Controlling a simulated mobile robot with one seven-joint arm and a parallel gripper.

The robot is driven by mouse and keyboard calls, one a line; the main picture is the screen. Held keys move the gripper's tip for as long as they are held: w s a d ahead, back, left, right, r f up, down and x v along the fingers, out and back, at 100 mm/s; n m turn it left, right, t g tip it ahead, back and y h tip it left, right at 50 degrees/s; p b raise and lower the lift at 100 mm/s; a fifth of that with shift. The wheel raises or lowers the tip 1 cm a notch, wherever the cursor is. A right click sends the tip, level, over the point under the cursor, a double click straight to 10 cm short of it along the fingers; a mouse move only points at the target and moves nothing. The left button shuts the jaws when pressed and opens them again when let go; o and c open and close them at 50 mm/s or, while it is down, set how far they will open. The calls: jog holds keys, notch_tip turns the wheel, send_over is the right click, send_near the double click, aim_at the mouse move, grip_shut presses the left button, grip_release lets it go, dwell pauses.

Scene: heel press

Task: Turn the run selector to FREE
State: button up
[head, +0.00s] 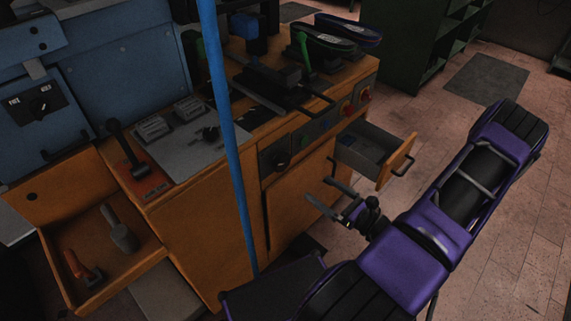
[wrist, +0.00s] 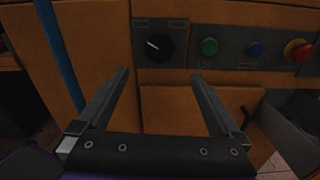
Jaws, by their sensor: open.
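A black rotary knob with a pale pointer line sits on a dark panel on the bench front, in the wrist view (wrist: 154,45) and the head view (head: 281,160). Its pointer leans to the upper left. Small labels above it are too blurred to read. A second black knob (head: 40,105) is on the blue machine at the left, also with two unclear labels; I cannot tell which one is the run selector. My gripper (head: 316,188) is open and empty before the bench front, apart from it. In the wrist view, its fingers (wrist: 160,75) point toward the panel, below the knob.
A blue upright pole (head: 228,130) stands left of the front knob. Green and blue buttons (wrist: 209,47) and a red knob (wrist: 298,51) are to its right. An open drawer (head: 375,150) juts out at the right; another (head: 65,290) with tools is at lower left.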

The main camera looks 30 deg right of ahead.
aim_at(284, 163)
jog(key=x, duration=1.4)
jog(key=shift+w+a+b, duration=0.1)
jog(key=shift+w+b, duration=0.2)
jog(key=shift+b, duration=0.1)
jog(key=c, duration=1.2)
